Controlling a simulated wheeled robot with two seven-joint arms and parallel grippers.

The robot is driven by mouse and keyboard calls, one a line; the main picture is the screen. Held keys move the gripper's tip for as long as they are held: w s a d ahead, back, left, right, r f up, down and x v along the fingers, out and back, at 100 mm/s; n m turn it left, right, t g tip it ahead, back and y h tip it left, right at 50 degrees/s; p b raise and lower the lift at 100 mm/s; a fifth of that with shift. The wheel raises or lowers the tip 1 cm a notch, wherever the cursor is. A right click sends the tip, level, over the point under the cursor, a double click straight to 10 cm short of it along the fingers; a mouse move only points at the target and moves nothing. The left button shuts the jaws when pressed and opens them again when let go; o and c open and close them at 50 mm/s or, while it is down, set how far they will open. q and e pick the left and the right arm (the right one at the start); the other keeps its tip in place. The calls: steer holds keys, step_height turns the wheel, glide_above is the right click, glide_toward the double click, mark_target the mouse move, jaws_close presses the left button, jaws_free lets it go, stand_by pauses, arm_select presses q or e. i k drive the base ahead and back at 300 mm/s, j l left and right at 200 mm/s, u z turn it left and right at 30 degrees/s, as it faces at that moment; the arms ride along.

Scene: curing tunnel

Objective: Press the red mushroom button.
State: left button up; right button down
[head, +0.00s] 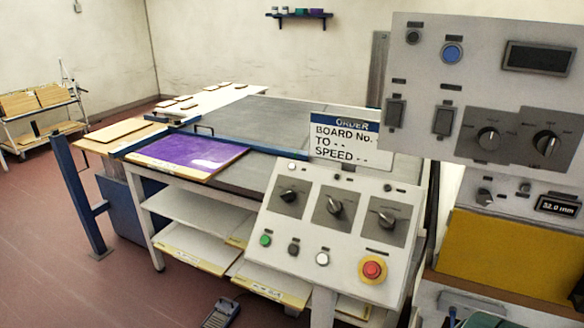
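The red mushroom button (372,269) sits on a yellow round base at the lower right of the sloped grey control panel (336,283) in the head view. It is fully visible, with nothing in front of it. Left of it on the same panel are a white button (322,259), a dark button (293,249) and a green button (265,240). Three rotary knobs, one of them the middle knob (335,206), are above them. Neither of my grippers shows in the head view.
An upright panel (487,88) with a blue button, switches and knobs stands at upper right, above a yellow panel (510,254). An order sign (344,157) stands behind the control panel. A table with a purple board (187,154) is at left. A foot pedal (221,313) lies on the floor.

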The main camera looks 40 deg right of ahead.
mark_target(371, 270)
steer(key=z, duration=1.35)
